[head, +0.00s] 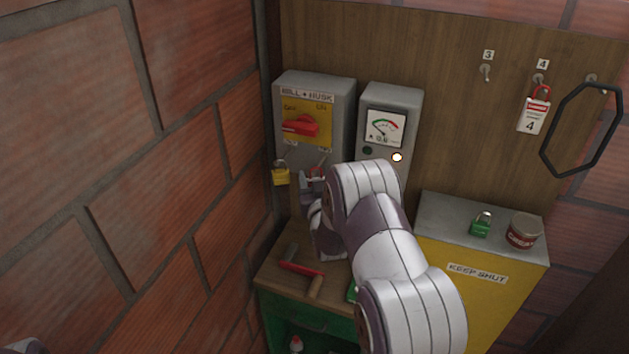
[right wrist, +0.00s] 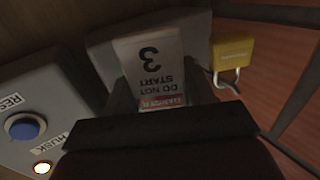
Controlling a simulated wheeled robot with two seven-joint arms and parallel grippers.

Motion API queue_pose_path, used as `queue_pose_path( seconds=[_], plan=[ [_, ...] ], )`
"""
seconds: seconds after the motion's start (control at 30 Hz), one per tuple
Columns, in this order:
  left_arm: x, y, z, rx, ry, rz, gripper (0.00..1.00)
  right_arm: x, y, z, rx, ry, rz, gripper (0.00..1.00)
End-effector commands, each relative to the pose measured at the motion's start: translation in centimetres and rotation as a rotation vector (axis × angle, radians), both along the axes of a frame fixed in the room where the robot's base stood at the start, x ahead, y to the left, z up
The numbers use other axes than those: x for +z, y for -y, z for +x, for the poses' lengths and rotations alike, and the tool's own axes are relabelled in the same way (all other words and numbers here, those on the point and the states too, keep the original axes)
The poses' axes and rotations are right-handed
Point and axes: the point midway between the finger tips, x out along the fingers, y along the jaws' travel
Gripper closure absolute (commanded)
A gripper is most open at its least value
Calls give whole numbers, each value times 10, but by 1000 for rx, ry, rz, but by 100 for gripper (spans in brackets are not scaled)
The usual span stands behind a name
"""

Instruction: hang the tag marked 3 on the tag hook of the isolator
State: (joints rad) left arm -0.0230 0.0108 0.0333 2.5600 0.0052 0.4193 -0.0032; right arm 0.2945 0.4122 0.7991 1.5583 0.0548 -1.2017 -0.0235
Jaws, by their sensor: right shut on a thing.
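The isolator (head: 340,95) is a grey box marked MILL + HUSK, with a red handle (head: 300,126) on a yellow OFF/ON plate. A yellow padlock (head: 280,174) hangs at its lower left; it also shows in the right wrist view (right wrist: 233,50). My right gripper (head: 312,182) is shut on the tag marked 3 (right wrist: 152,62), just below the isolator's lower edge. The tag appears upside down in the right wrist view. In the head view only a small red and white part of it shows. I cannot make out the tag hook or whether the tag touches it. My left gripper is not in view.
A grey meter box (head: 388,98) stands right of the isolator. A tag marked 4 (head: 534,115) hangs on the board; the peg labelled 3 (head: 486,72) is empty. A green padlock (head: 480,224) and tin (head: 523,231) stand on the yellow cabinet.

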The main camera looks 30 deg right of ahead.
Motion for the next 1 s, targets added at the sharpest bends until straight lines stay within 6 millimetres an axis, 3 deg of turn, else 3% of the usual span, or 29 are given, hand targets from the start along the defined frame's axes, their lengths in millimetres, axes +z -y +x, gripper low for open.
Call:
queue_pose_path(
  seconds=[0.33,0.37,0.4,0.43,0.77,0.87,1.0],
  plan=[
    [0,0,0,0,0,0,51,0,0,0,0,0,0,76],
    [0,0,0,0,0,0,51,0,0,0,0,0,0,38],
    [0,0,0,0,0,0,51,0,0,0,0,0,0,25],
    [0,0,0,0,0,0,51,0,0,0,0,0,0,18],
    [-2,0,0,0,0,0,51,-1,-1,-3,0,-1,0,18],
    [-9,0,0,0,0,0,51,-3,-5,-13,0,-1,0,18],
    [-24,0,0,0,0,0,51,-5,-15,-42,1,1,0,18]
  ],
)
